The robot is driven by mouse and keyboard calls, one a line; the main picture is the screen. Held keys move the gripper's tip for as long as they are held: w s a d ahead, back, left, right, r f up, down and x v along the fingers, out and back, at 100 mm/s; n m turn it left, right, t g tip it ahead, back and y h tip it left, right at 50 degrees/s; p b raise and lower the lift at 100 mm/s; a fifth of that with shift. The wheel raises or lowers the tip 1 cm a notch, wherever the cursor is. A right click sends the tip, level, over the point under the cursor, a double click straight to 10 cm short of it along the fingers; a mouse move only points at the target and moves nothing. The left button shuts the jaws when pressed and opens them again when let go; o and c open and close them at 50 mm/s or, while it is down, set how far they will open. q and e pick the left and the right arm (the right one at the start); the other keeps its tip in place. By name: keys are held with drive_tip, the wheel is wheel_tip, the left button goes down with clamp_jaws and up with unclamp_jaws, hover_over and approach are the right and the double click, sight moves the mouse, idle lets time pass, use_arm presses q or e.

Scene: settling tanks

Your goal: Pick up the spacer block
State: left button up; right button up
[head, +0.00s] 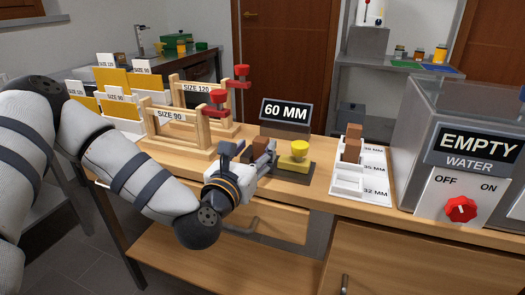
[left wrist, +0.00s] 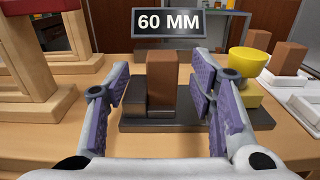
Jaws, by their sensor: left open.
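A brown spacer block (left wrist: 162,78) stands upright on a dark base (left wrist: 150,124) under a "60 MM" sign (left wrist: 168,22). The block also shows in the head view (head: 261,145), partly hidden by my left gripper. My left gripper (head: 247,153) is open and empty at the near side of this base. In the left wrist view its purple-padded fingers (left wrist: 160,95) lie to the left and right of the block, with gaps on both sides. I cannot tell how far the fingertips reach along the block. My right gripper is out of view.
A yellow knob (head: 299,151) stands just right of the block. Farther right are a white slotted tray (head: 366,197) with brown blocks and a grey water tank (head: 430,130). Wooden frames with red knobs (head: 178,125) stand to the left. The bench's front strip is clear.

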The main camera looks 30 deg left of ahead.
sight(258, 146)
use_arm(q)
drive_tip(key=x, duration=0.3)
drive_tip(key=shift+w, duration=0.45)
clamp_jaws()
